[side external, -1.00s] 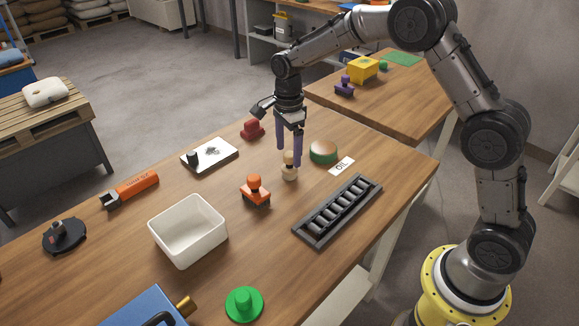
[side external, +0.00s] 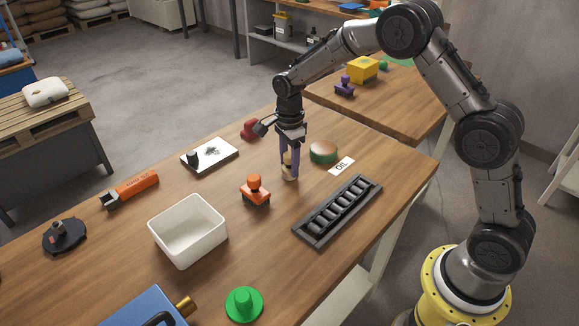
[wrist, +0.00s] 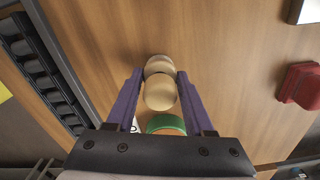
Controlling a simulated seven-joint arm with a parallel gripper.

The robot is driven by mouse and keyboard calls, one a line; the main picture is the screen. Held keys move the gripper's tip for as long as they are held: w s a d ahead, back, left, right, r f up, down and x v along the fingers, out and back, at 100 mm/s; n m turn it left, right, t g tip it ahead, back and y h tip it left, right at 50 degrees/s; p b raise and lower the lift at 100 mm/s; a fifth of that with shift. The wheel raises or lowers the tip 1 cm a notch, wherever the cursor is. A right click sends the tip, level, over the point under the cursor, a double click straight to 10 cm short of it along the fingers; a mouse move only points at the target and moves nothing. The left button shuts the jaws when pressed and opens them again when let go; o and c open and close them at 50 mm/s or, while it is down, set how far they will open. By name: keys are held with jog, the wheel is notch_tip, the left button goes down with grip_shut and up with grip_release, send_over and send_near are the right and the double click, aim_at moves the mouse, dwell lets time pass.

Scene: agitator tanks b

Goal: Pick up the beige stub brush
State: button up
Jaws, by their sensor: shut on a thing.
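The beige stub brush (side external: 289,172) stands upright on the wooden table. It also shows in the wrist view (wrist: 160,92), between the two purple fingers. My gripper (side external: 290,172) points down over it and is shut on it, one finger on each side. The fingers hide part of the brush in the side view. In the wrist view my gripper (wrist: 160,90) has a finger at the left and right of the brush's round top.
Close by are a brown and green round piece (side external: 323,152), an orange stamp-like piece (side external: 255,190), a red piece (side external: 250,129) and an OIL label (side external: 342,166). A dark roller rack (side external: 338,211) and a white bin (side external: 188,231) stand nearer the front.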

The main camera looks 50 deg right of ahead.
grip_shut()
jog(key=shift+r, duration=0.15)
jog(key=shift+r, duration=0.3)
jog(key=s+r, duration=1.2)
jog(key=s, duration=0.2)
jog(key=shift+r, duration=0.1)
dwell(0.8)
